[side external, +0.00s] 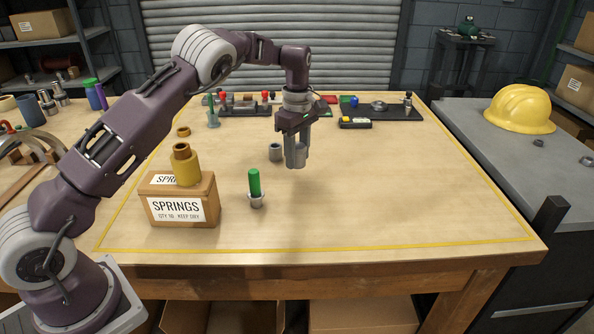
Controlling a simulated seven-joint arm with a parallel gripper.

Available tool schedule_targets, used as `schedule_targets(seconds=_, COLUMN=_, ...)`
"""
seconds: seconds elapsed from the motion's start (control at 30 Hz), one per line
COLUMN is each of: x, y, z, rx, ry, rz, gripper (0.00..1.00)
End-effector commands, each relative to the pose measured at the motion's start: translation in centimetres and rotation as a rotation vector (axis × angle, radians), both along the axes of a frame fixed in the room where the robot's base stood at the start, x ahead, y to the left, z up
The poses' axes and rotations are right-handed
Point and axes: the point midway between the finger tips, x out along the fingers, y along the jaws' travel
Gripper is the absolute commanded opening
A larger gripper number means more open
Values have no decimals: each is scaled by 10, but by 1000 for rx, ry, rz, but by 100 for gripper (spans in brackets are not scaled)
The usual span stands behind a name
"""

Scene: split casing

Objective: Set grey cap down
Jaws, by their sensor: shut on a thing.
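My gripper (297,161) points straight down over the middle of the table, shut on a small grey cylindrical piece, the grey cap (301,152). The fingers partly cover the cap. I cannot tell whether its lower edge touches the wood or is just above it. A second grey hollow cylinder (276,152) stands upright on the table just left of the gripper, apart from it. A green rod (254,182) stands upright in a small grey cup (256,201), nearer the front.
A cardboard springs box (180,206) at left carries a yellow cylinder with a brown top (186,168). A brown ring (183,131) lies behind it. Dark trays (390,115) line the back, with a yellow-black device (355,122) before them. The table's right and front are clear.

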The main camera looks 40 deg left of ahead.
Motion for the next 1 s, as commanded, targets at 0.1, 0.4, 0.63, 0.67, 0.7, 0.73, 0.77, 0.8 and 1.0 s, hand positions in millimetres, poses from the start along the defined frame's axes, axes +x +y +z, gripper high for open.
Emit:
schedule_targets(seconds=0.1, x=-1, y=0, z=-23, rx=-1, ry=2, rz=1, gripper=0)
schedule_targets(seconds=0.4, x=1, y=0, z=-43, rx=0, ry=-3, rz=0, gripper=0)
schedule_targets(seconds=0.63, x=0, y=1, z=-46, rx=0, ry=-2, rz=0, gripper=48)
schedule_targets(seconds=0.67, x=0, y=1, z=-46, rx=0, ry=-2, rz=0, gripper=54)
schedule_targets(seconds=0.7, x=0, y=1, z=-46, rx=0, ry=-2, rz=0, gripper=62)
schedule_targets(seconds=0.73, x=0, y=1, z=-45, rx=0, ry=-2, rz=0, gripper=62)
schedule_targets(seconds=0.77, x=0, y=1, z=-45, rx=0, ry=-2, rz=0, gripper=62)
schedule_targets(seconds=0.8, x=0, y=1, z=-45, rx=0, ry=-2, rz=0, gripper=62)
schedule_targets(seconds=1.0, x=0, y=1, z=-44, rx=0, ry=-2, rz=0, gripper=62)
